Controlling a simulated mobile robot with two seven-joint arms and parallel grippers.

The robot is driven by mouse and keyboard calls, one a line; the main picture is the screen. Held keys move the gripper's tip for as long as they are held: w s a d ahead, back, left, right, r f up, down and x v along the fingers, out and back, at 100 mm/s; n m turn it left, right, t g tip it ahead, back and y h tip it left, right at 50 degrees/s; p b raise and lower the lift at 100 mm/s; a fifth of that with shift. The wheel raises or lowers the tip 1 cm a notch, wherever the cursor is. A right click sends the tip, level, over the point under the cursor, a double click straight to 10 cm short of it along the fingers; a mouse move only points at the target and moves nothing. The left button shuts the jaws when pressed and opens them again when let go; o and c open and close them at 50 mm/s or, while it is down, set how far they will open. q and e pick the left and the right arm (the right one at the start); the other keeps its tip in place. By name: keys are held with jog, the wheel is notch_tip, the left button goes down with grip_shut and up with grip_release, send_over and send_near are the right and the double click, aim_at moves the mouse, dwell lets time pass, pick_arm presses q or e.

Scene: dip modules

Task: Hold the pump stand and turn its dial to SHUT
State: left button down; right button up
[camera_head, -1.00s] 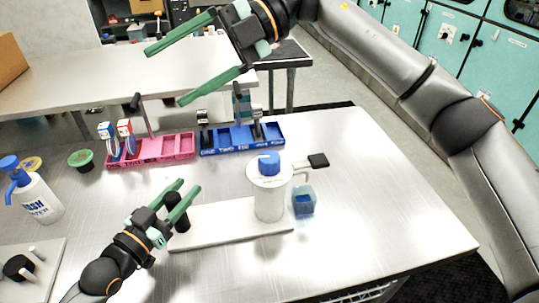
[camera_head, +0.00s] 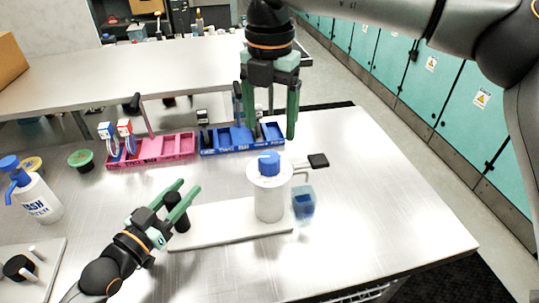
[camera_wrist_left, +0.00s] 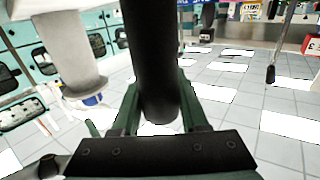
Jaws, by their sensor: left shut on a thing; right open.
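The pump stand has a white base plate (camera_head: 215,233), a white cylinder (camera_head: 268,197) with a side spout, and a blue dial (camera_head: 269,163) on top. The dial's markings are too small to read. A black post (camera_head: 178,215) rises from the plate's left end. My left gripper (camera_head: 187,190) is shut on this post; the left wrist view shows the post (camera_wrist_left: 155,60) between its fingers and the white cylinder (camera_wrist_left: 72,50) at left. My right gripper (camera_head: 268,132) is open and empty, fingers pointing down, above and behind the dial.
A translucent blue cup (camera_head: 304,205) stands below the spout. Behind are a pink tray (camera_head: 165,150) and a blue tray (camera_head: 225,149) with several slots. A pump bottle (camera_head: 38,200) and a white board with pegs (camera_head: 45,250) are at left. The table's right side is clear.

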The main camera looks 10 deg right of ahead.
aim_at(270, 156)
notch_tip(270, 156, down, 8)
jog(key=shift+f, duration=0.25)
grip_shut()
dwell(0.7)
